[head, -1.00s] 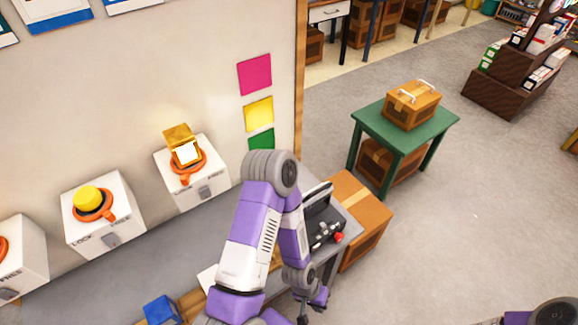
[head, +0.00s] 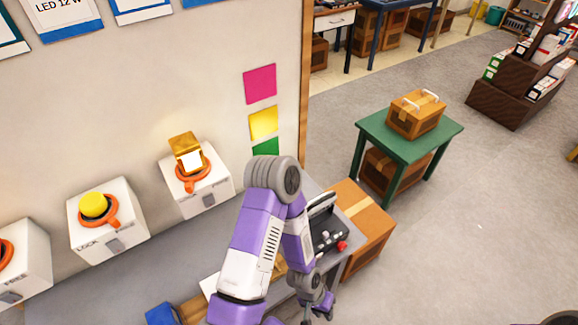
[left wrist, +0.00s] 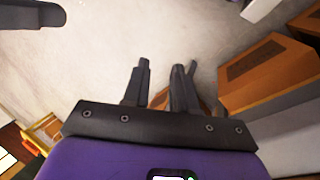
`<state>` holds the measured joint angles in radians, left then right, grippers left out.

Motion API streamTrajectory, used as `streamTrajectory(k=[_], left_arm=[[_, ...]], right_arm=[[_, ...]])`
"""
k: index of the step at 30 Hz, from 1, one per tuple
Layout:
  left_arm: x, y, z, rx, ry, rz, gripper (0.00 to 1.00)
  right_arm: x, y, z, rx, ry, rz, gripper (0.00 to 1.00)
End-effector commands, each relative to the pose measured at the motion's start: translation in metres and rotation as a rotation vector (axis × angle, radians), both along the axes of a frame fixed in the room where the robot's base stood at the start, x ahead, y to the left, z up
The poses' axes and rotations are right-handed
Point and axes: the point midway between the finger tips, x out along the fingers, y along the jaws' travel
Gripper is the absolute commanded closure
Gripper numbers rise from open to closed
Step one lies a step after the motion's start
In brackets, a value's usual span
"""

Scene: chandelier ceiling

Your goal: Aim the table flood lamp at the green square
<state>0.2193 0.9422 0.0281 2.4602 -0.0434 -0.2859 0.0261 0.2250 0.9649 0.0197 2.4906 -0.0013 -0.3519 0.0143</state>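The green square (head: 265,147) is on the wall, lowest in a column under a yellow and a pink square; my left arm partly covers it. A lamp with a gold housing and bright white face (head: 191,160) sits in an orange ring with a handle on a white box, left of the squares. A round yellow lamp (head: 94,205) sits on another white box further left. I cannot tell which is the table flood lamp. My left gripper (head: 318,309) hangs low, right of both lamps and apart from them. In the left wrist view its fingers (left wrist: 162,85) are apart and empty.
A grey bench holds a black case (head: 328,236) with a red knob, beside my left arm. A cardboard box (head: 372,235) stands right of it. A green table (head: 440,138) bears another box (head: 416,113). Open grey floor lies to the right.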

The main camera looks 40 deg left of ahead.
Motion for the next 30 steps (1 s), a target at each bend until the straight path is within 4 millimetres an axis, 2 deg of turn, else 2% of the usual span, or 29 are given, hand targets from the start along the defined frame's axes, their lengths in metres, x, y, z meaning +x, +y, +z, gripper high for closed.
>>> streamTrajectory(k=[1,2,5,8,12,15,18,21,23,26,30], left_arm=[[0.015,-0.001,0.02,-0.011,-0.021,-0.032,0.65],[0.023,-0.002,0.031,-0.017,-0.028,-0.06,0.62],[0.056,0.0,0.079,-0.016,-0.054,-0.182,0.62],[0.091,0.014,0.134,0.042,-0.076,-0.319,0.62],[0.135,0.051,0.215,0.207,-0.093,-0.462,0.62],[0.161,0.082,0.27,0.346,-0.096,-0.511,0.62],[0.177,0.106,0.314,0.463,-0.095,-0.527,0.62],[0.186,0.122,0.34,0.536,-0.092,-0.528,0.62],[0.188,0.127,0.346,0.56,-0.088,-0.528,0.62],[0.189,0.131,0.342,0.571,-0.083,-0.528,0.62],[0.189,0.135,0.32,0.569,-0.08,-0.527,0.62]], right_arm=[[0.0,0.0,0.014,0.0,0.0,0.0,0.37],[0.0,0.0,0.02,0.0,0.0,0.0,0.37],[0.0,0.0,0.046,0.0,0.0,0.0,0.37],[0.0,0.0,0.072,0.0,-0.001,0.0,0.37],[0.0,0.0,0.104,0.0,-0.001,0.001,0.37],[0.0,0.0,0.122,0.0,-0.001,0.001,0.37],[0.0,0.0,0.133,0.0,-0.001,0.001,0.37],[0.0,0.0,0.139,0.0,0.0,0.0,0.37],[0.0,0.0,0.14,0.0,0.0,0.0,0.37],[0.0,0.0,0.139,0.0,0.0,0.0,0.37],[0.0,0.0,0.14,0.0,0.0,0.0,0.37]])
